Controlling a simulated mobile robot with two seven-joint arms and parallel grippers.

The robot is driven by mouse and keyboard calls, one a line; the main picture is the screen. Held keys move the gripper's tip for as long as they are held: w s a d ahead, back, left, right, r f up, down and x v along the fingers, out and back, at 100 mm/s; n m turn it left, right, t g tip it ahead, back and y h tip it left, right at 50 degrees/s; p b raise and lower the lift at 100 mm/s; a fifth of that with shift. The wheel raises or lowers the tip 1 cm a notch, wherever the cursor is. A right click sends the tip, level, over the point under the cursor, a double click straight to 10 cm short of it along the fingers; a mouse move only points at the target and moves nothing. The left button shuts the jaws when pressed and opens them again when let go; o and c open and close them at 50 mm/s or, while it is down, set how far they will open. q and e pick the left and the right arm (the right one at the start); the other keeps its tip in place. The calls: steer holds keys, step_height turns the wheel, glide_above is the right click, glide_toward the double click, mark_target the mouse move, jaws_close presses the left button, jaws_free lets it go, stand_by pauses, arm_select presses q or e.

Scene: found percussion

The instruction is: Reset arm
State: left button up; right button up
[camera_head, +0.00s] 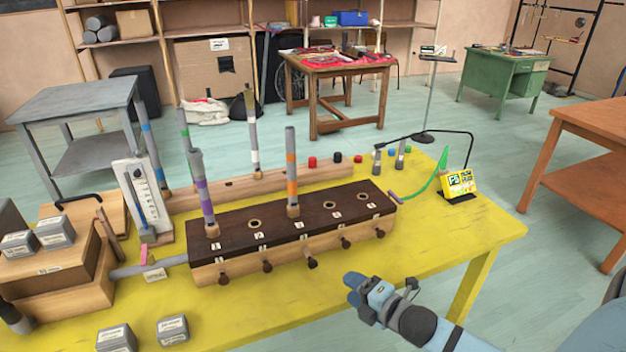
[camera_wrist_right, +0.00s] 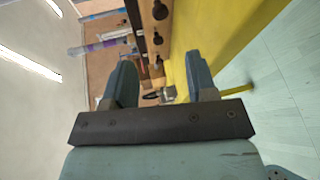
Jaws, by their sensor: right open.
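My right gripper (camera_head: 354,290) is over the front edge of the yellow table (camera_head: 420,240), to the right of and in front of the dark-topped wooden block. In the right wrist view its two blue fingers (camera_wrist_right: 155,85) stand apart with nothing held between them. The block (camera_head: 290,215) has a row of numbered holes and several dark pegs along its front. A tube with an orange band (camera_head: 291,170) and a tube with a purple band (camera_head: 203,190) stand upright in it. My left gripper is not in view.
Behind the block is a lighter wooden rail (camera_head: 260,185) with more banded tubes. A yellow sign (camera_head: 460,184) stands at the table's right. Labelled grey weights (camera_head: 172,330) and wooden boxes (camera_head: 50,265) are at the left. The table's front right is clear.

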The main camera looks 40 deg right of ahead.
steer(key=s+a+f+m+g, duration=0.2)
steer(key=s+a+f+m, duration=0.1)
steer(key=a+m, duration=0.3)
steer(key=s+a+f+m+g+y, duration=0.1)
steer(key=s+a+f+m, duration=0.3)
steer(key=a+m, duration=0.25)
steer(key=s+a+f+m+g, duration=0.2)
steer(key=s+a+f+m, duration=0.1)
steer(key=a+m, duration=0.3)
arm_select(q)
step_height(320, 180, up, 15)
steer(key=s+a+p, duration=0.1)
steer(key=p, duration=1.8)
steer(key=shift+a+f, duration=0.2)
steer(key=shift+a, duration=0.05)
arm_select(e)
step_height(320, 180, up, 15)
steer(key=s+n, duration=0.1)
steer(key=shift+d+f+t, duration=0.15)
steer(key=shift+f+t, duration=0.05)
steer(key=shift+t, duration=0.1)
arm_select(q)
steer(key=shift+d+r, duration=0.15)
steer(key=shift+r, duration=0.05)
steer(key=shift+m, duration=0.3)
arm_select(e)
steer(key=shift+d, duration=0.15)
